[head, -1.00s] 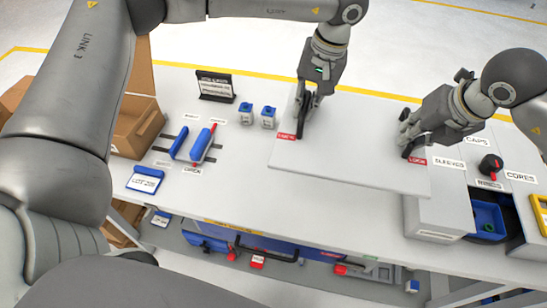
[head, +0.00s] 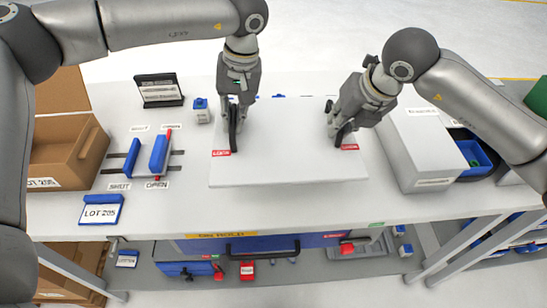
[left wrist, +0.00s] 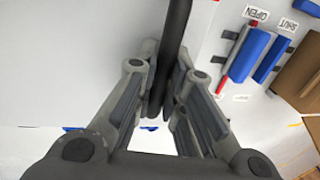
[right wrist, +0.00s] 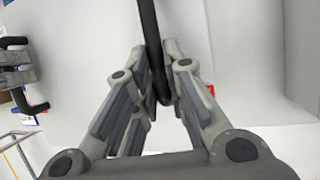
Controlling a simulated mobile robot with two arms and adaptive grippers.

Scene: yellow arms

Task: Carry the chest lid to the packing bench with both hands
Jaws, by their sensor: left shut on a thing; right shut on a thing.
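The chest lid (head: 285,168) is a flat white panel with two black handles and red tags near its left and right ends. It lies level over the bench (head: 120,215); I cannot tell whether it touches the top. My left gripper (head: 234,122) is shut on the left handle, and the black bar shows between its fingers in the left wrist view (left wrist: 170,60). My right gripper (head: 338,128) is shut on the right handle, which also shows in the right wrist view (right wrist: 152,50). The lid's far edge is partly hidden by my grippers.
Blue open/shut sliders (head: 158,155) and a LOT 205 card (head: 102,210) are left of the lid. A white box (head: 415,150) stands close to its right. A cardboard box (head: 70,150), a sign (head: 160,90) and a small blue-white item (head: 202,110) are also near. A blue chest (head: 270,243) sits below.

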